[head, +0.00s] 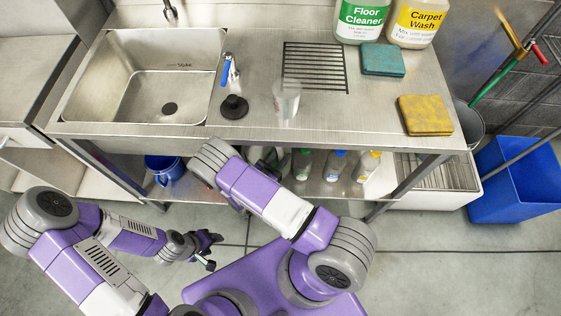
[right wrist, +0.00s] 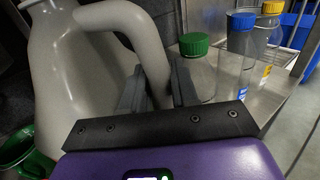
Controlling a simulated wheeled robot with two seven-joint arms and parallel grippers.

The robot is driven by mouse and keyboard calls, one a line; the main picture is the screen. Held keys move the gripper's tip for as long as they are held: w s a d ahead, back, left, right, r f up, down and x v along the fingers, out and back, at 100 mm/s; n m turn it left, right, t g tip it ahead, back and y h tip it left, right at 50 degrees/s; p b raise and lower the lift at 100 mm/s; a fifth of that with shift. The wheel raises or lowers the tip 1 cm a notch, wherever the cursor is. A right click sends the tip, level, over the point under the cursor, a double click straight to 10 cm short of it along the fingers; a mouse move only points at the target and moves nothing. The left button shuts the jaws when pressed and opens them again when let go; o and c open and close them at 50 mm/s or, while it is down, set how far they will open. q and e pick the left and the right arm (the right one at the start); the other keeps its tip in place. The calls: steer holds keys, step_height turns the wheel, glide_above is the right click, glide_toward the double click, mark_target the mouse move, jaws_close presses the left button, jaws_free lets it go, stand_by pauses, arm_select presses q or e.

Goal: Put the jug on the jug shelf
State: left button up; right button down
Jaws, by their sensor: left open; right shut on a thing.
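In the right wrist view the jug (right wrist: 65,75) is large, pale grey and close, with a thick looped handle. My right gripper (right wrist: 158,85) is shut on the handle, one dark finger on each side of it. In the head view my right arm reaches under the counter edge, and its gripper and most or all of the jug are hidden. The lower shelf (head: 330,190) under the counter holds several bottles; I cannot tell if it is the jug shelf. My left gripper (head: 208,250) is open and empty above the floor in front of the counter.
Green-capped (right wrist: 195,45) and blue-capped (right wrist: 240,50) bottles stand close right of the jug. A blue bucket (head: 165,168) is left of my right arm. The counter (head: 340,125) above carries a clear cup (head: 287,100), sponges (head: 425,115) and cleaner jugs (head: 362,22). A blue bin (head: 515,180) stands right.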

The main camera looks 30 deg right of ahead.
steer(key=shift+w+d+f+b, duration=0.15)
steer(key=shift+w+f+b, duration=0.1)
steer(key=shift+f+b, duration=0.4)
steer(key=shift+w+d+f+b, duration=0.15)
steer(key=shift+w+f+b, duration=0.15)
steer(key=shift+f, duration=0.5)
arm_select(q)
step_height(320, 180, down, 2)
steer(key=shift+f, duration=0.1)
arm_select(e)
steer(key=shift+f, duration=0.3)
steer(key=c, duration=0.9)
jaws_free()
steer(key=shift+s+f, duration=0.1)
steer(key=shift+s, duration=0.05)
steer(key=shift+o, duration=0.2)
